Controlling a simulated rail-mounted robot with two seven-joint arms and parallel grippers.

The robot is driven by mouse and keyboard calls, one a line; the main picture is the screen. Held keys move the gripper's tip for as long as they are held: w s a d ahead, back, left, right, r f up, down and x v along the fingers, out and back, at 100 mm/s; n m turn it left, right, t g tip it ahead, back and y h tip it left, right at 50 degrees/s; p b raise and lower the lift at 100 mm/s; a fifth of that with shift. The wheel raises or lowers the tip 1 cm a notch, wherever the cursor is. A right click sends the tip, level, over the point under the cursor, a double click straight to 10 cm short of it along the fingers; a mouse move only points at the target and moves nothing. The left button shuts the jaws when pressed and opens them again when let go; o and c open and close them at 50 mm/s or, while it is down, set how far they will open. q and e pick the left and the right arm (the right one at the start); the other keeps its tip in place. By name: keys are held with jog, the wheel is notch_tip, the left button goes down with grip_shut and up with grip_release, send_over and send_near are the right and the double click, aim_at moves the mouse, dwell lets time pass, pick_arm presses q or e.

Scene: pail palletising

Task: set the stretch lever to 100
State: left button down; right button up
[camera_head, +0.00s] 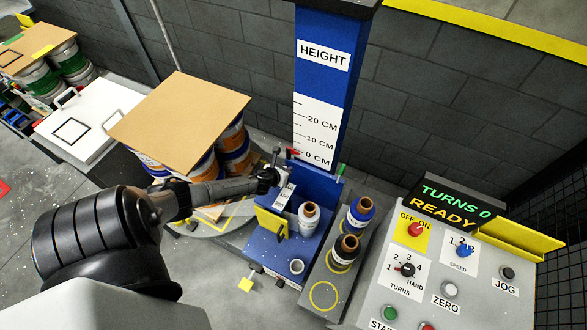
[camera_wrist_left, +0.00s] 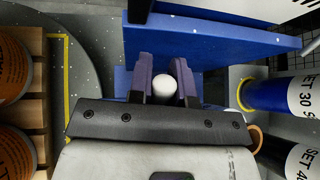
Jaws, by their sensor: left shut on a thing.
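My left gripper (camera_head: 268,177) reaches in from the left to the blue carriage (camera_head: 278,242) at the foot of the height mast. In the left wrist view its two fingers (camera_wrist_left: 165,88) stand on either side of a round white knob (camera_wrist_left: 166,86), shut on it. I take this knob to be the stretch lever's. A small white scale label (camera_head: 285,194) lies just right of the gripper; its marks are too small to read. The lever's arm and pointer are hidden. My right gripper is not in view.
Pails under a brown sheet (camera_head: 180,120) stand behind my arm.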

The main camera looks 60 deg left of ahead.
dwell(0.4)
pick_arm(q)
jog(key=c, duration=1.1)
grip_release()
jog(key=shift+o, duration=0.2)
jog(key=shift+s+r, duration=0.2)
jog(key=p+v, duration=0.3)
jog(key=v, duration=1)
jog(key=shift+s+d, duration=0.1)
